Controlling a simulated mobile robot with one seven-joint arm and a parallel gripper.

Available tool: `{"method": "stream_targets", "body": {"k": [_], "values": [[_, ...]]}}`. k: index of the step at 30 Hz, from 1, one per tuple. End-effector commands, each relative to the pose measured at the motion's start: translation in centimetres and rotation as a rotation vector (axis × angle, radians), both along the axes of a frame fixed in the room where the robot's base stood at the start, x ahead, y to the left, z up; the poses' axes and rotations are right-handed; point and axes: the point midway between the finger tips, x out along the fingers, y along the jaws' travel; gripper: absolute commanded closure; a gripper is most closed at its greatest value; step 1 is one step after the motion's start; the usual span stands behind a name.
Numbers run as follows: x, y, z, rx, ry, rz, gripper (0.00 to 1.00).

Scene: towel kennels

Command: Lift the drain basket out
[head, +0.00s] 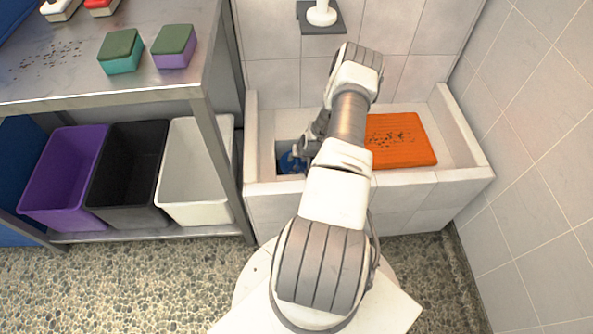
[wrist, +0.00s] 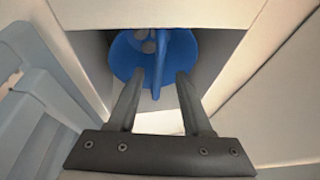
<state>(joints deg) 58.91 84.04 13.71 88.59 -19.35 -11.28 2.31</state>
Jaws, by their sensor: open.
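The drain basket (wrist: 178,58) is blue, round, with holes and an upright fin-like handle in its middle. It sits in a recess of the tiled basin (head: 467,167). In the head view the basket (head: 288,163) shows only partly, behind my arm. My gripper (wrist: 158,75) is open in the wrist view, its two fingers pointing at the basket, with the handle between the lines of the fingertips. I cannot tell whether the fingers touch it. In the head view my gripper (head: 300,160) is small and partly hidden above the recess.
An orange mat (head: 415,152) with dark specks lies in the basin to the right. The basin walls are close around the recess. A metal table (head: 120,100) stands left, with sponges on top and purple (head: 60,190), black (head: 128,185) and white (head: 185,190) bins below.

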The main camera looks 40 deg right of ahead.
Motion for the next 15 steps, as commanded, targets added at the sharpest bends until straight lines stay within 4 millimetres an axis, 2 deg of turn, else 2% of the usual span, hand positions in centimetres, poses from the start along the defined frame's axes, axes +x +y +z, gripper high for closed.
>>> {"method": "stream_targets", "body": {"k": [1,7,15], "values": [[0.2,0.0,-0.7,0.000,0.000,0.000,0.50],[0.8,-0.3,-1.7,0.000,0.000,0.001,0.50],[2.6,-1.3,-4.9,0.000,0.001,0.001,0.50]]}}
